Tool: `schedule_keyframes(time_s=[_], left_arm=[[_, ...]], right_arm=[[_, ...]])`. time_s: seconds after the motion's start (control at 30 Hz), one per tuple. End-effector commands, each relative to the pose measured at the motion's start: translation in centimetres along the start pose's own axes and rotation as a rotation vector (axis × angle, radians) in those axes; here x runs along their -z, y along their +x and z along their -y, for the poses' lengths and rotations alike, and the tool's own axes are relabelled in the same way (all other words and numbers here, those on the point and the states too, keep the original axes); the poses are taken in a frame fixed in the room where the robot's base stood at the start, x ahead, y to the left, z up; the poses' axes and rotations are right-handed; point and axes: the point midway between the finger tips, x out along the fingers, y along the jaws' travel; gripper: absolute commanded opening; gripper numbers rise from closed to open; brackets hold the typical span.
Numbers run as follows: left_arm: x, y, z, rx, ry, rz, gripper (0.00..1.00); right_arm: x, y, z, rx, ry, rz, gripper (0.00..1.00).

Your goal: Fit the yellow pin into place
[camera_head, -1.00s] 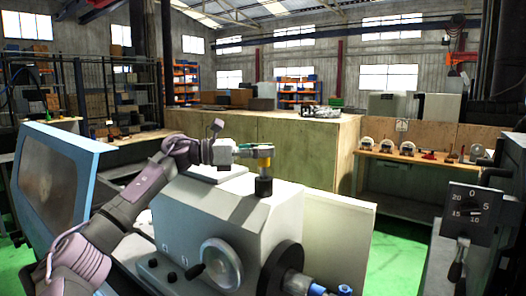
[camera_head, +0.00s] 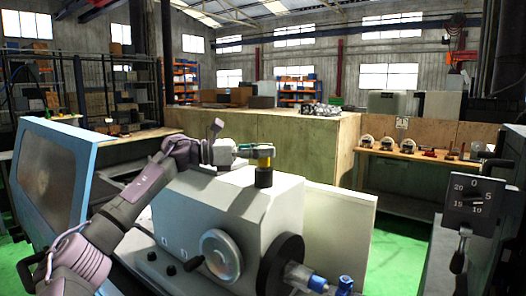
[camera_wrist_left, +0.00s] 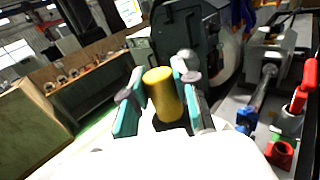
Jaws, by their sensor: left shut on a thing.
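The yellow pin (camera_head: 263,162) is upright above a black round holder (camera_head: 264,179) on top of the light grey grinder housing (camera_head: 225,203). Its lower end meets the top of the holder, and how deep it sits is hidden. My left gripper (camera_head: 263,151) reaches in from the left and is shut on the pin's upper part. In the left wrist view, the pin (camera_wrist_left: 163,95) stands between the teal fingers, with a little of the dark holder below it. My right gripper is in neither view.
A handwheel (camera_head: 220,254) and black chuck disc (camera_head: 281,262) are on the housing front. A blue-framed door (camera_head: 50,175) stands left. A dial box with a lever (camera_head: 475,205) stands right. A wooden bench (camera_head: 405,170) with several small instruments is behind.

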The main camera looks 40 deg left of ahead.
Motion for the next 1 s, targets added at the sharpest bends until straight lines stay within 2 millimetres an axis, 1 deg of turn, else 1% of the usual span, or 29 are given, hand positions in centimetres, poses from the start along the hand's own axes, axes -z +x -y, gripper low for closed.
schedule_keyframes(time_s=[0.07, 0.1, 0.17, 0.2, 0.27, 0.57, 0.67, 0.77, 1.0], left_arm=[[0.2, 0.0, 0.0, 0.000, 0.000, 0.002, 0.00], [0.1, 0.0, 0.0, 0.000, 0.001, 0.002, 0.32], [0.1, 0.0, 0.0, 0.000, 0.001, 0.002, 0.42], [0.1, 0.0, 0.0, 0.000, 0.001, 0.001, 0.48], [0.1, 0.0, 0.0, 0.000, 0.000, 0.001, 0.58], [0.2, -0.1, 0.0, 0.000, 0.000, -0.001, 0.58], [0.3, -0.6, -0.1, -0.001, -0.002, -0.002, 0.58], [0.3, -2.0, -0.1, -0.004, -0.002, -0.005, 0.58], [0.6, -6.2, -0.1, -0.005, -0.005, -0.011, 0.58]], right_arm=[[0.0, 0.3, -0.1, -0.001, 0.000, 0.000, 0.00], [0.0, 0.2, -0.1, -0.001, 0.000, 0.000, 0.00], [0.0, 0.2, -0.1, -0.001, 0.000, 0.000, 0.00], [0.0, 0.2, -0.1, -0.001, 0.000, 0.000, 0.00], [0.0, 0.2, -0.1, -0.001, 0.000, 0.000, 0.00], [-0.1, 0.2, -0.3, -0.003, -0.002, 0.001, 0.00], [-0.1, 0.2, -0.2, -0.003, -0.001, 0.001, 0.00], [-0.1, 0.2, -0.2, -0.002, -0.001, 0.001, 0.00], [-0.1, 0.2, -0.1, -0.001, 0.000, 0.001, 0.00]])
